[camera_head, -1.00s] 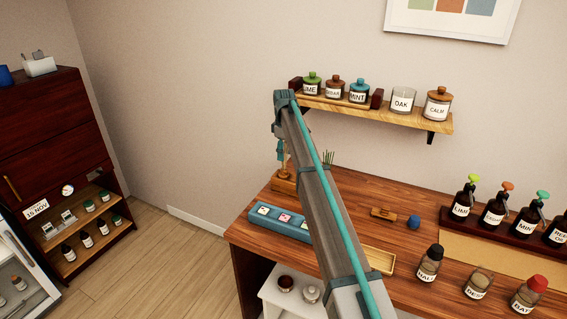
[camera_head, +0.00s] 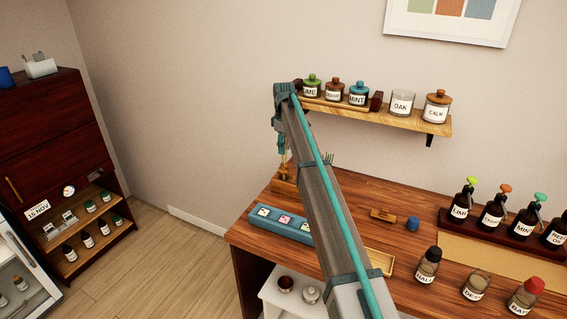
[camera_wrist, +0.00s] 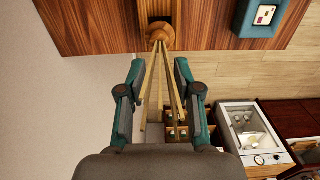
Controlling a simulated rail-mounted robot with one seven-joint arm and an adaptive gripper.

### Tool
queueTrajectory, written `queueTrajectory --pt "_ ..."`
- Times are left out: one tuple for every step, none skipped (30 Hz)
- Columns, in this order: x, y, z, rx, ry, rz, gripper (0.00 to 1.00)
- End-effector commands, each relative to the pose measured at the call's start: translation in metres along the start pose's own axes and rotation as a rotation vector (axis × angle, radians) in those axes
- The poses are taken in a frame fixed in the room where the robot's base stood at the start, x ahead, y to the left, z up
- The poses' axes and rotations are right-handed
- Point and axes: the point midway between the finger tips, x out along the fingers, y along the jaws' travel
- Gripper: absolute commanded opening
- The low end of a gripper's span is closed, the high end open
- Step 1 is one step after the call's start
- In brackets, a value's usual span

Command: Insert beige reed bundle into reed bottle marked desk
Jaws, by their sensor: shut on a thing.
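The beige reed bundle (camera_wrist: 152,85) shows in the wrist view as thin sticks that fan out between the teal fingers of my gripper (camera_wrist: 158,68). A round wooden piece (camera_wrist: 160,36) sits at the far end of the sticks, over the desk top. My gripper is shut on the bundle; the exact contact is hard to see. In the head view my gripper (camera_head: 283,147) hangs above a wooden block (camera_head: 284,184) at the desk's left back. The reed bottle marked desk (camera_head: 476,286) stands upright at the front right, between the hall bottle (camera_head: 428,266) and the bath bottle (camera_head: 525,297).
My arm crosses the desk's middle and hides part of it. A teal tray (camera_head: 280,222) lies at the left. Pump bottles (camera_head: 492,211) stand at the back right. A jar shelf (camera_head: 385,112) is on the wall. A blue object (camera_head: 412,224) sits mid-desk.

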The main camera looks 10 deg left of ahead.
Motion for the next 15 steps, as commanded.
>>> queueTrajectory --pt "-0.006 0.000 0.000 0.000 0.000 0.000 0.02" --pt "-0.008 0.000 0.000 0.000 0.000 0.000 0.02" --pt "-0.011 0.000 0.000 0.000 0.000 0.000 0.02" --pt "-0.013 0.000 0.000 0.000 0.000 0.000 0.02" --pt "-0.015 0.000 0.000 0.000 0.000 0.000 0.02" --pt "-0.018 0.000 0.000 0.000 0.000 0.000 0.02" --pt "-0.020 0.000 0.000 0.000 0.000 0.001 0.02" --pt "-0.022 0.000 0.000 0.000 0.000 0.001 0.02" --pt "-0.025 0.000 0.000 0.000 0.001 0.001 0.02" --pt "-0.027 0.000 0.000 0.000 0.001 0.001 0.02" --pt "-0.029 0.000 0.000 0.000 0.001 0.001 0.02" --pt "-0.033 0.000 0.000 0.000 0.001 0.001 0.02" --pt "-0.035 0.000 0.000 0.000 0.001 0.001 0.02" --pt "-0.037 0.000 0.000 0.000 0.001 0.001 0.02" --pt "-0.040 0.000 0.000 0.000 0.001 0.001 0.02"
